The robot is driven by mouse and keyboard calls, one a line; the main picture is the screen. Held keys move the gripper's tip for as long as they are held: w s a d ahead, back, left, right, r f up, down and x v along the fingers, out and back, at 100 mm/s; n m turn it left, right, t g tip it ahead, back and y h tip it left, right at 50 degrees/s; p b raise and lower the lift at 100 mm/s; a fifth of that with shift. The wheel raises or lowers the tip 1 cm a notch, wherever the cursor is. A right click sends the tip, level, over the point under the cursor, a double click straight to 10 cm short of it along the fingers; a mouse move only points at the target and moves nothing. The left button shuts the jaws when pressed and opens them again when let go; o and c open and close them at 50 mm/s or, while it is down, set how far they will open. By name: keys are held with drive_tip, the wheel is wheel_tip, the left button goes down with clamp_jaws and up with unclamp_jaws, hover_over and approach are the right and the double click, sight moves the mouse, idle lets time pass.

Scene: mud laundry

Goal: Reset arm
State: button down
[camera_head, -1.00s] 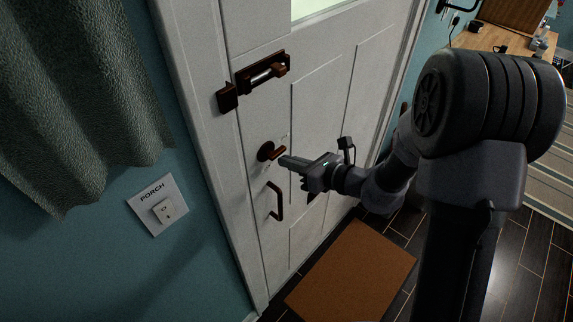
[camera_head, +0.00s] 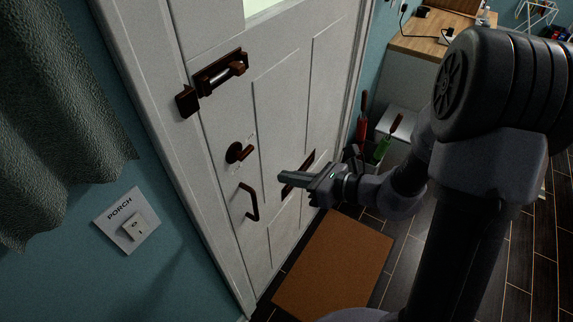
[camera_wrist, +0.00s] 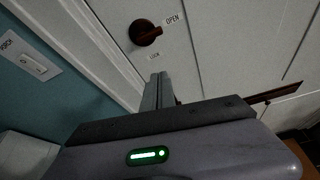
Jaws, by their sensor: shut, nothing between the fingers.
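My gripper (camera_head: 281,176) is shut and empty. In the head view it stands in front of the white door (camera_head: 285,115), apart from the door's fittings. The brown turn knob (camera_head: 238,152) is up and left of my fingertips. In the wrist view my shut fingers (camera_wrist: 157,88) point up towards the door, and the knob (camera_wrist: 146,32) is above them, with an OPEN label to its right and a smaller label below.
A brown pull handle (camera_head: 250,203) and a bolt (camera_head: 221,73) are on the door. A PORCH switch (camera_head: 127,221) is on the blue wall beside a curtain (camera_head: 60,130). A brown mat (camera_head: 335,262) lies on the floor. A wooden counter (camera_head: 430,35) stands at the back right.

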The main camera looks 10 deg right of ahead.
drive_tip(key=s+a+r+n+g+b, duration=0.2)
drive_tip(key=s+a+n+g+b, duration=0.25)
drive_tip(key=s+n, duration=0.4)
drive_tip(key=s+d+f+n+h+b, duration=0.2)
drive_tip(key=s+n+h+b, duration=0.3)
drive_tip(key=s+n, duration=0.4)
drive_tip(key=s+d+r+n+t+h+b, duration=0.1)
drive_tip(key=s+d+n+t+h+b, duration=0.1)
drive_tip(key=d+n+h, duration=0.2)
drive_tip(key=shift+d+r+n, duration=0.35)
drive_tip(key=shift+d+n, duration=0.4)
drive_tip(key=shift+d, duration=0.25)
drive_tip(key=shift+s, duration=0.15)
